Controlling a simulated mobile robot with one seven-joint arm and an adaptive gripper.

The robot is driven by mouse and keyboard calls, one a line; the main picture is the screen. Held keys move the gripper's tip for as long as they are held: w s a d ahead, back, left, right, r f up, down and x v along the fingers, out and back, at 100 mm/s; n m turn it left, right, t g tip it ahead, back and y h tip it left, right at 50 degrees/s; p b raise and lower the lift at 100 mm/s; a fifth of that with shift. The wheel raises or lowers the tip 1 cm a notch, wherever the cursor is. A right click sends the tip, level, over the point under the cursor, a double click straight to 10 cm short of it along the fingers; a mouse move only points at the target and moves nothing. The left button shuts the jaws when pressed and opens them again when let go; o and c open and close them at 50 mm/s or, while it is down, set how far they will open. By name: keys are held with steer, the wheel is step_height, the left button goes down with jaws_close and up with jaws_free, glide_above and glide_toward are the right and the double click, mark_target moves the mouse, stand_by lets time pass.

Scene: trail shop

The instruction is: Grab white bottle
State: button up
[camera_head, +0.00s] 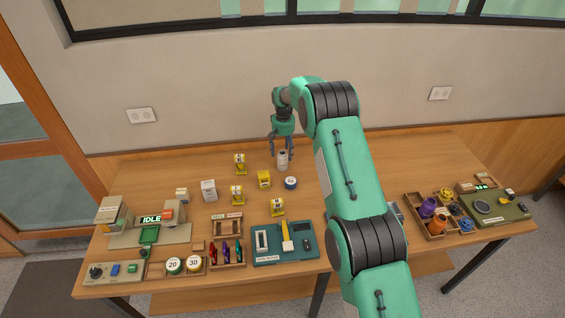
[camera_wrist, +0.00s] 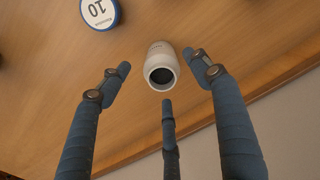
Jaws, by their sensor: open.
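The white bottle (camera_head: 283,161) stands upright on the wooden table near its back edge. In the wrist view the white bottle (camera_wrist: 162,66) shows its round dark opening toward the camera. My gripper (camera_head: 282,150) is above and around the top of the bottle, fingers pointing down. In the wrist view my gripper (camera_wrist: 160,82) has its fingers spread, one at left, one at right and one below the bottle. No finger visibly touches the bottle. My gripper is open and empty.
A blue-rimmed round disc marked 10 (camera_wrist: 99,12) lies close to the bottle; it is also in the head view (camera_head: 290,183). A yellow block (camera_head: 264,180) and a white box (camera_head: 209,190) stand to the left. The wall (camera_head: 210,90) is close behind.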

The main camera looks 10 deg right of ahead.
mark_target(283, 163)
steer(key=shift+f, duration=1.55)
steer(key=shift+a+f, duration=0.2)
steer(key=shift+f, duration=2.4)
steer(key=c, duration=1.4)
steer(key=shift+r, duration=0.15)
step_height(283, 163, up, 10)
steer(key=shift+f, duration=0.1)
